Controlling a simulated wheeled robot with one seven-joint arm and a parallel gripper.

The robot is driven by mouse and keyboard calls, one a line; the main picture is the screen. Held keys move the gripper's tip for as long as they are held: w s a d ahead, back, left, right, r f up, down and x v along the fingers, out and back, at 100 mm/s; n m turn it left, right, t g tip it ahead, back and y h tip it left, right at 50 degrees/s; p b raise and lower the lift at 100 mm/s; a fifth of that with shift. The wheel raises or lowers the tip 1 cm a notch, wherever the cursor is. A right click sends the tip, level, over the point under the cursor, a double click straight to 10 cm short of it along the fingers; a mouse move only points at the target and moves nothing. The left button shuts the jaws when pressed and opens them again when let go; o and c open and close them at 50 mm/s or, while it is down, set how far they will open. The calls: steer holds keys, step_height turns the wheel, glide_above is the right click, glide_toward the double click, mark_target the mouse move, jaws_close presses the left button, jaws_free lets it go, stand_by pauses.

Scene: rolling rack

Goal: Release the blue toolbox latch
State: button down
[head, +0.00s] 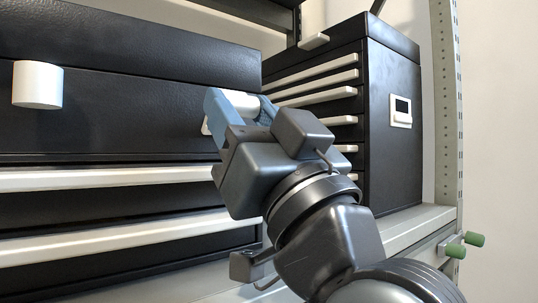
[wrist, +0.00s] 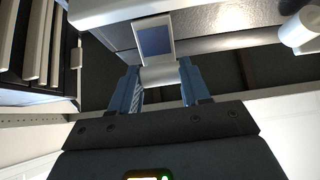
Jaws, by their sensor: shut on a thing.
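The toolbox (head: 130,112) at the left looks black, with white drawer pulls. Its latch has a white frame around a blue panel, seen clearly in the wrist view (wrist: 155,40). A white cylindrical latch piece (wrist: 163,77) sits at the frame's near end. My gripper (head: 240,104) is at the toolbox's front right, its blue fingers on either side of this white piece. In the wrist view my gripper (wrist: 159,73) is shut on it. In the head view my fingers and gripper body hide most of the frame and the blue panel.
A white cylinder (head: 38,84) sticks out of the toolbox front at left. A second black drawer cabinet (head: 395,165) stands at right, with a white-framed dark latch (head: 401,111) on its side. A rack post (head: 446,100) and green-tipped pegs (head: 474,239) are at right.

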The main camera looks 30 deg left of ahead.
steer(key=shift+f+t+y+b, duration=0.35)
steer(key=shift+t+y+b, duration=0.05)
steer(key=shift+b, duration=0.9)
steer(key=c, duration=0.5)
jaws_free()
steer(key=shift+d+f, duration=0.25)
steer(key=s+d, duration=0.1)
steer(key=d, duration=0.2)
steer(key=s+d, duration=0.2)
steer(key=d, duration=0.2)
steer(key=s+d, duration=0.2)
steer(key=d, duration=0.2)
steer(key=shift+d+f+p, duration=0.15)
steer(key=shift+d+p, duration=0.05)
steer(key=shift+p, duration=0.15)
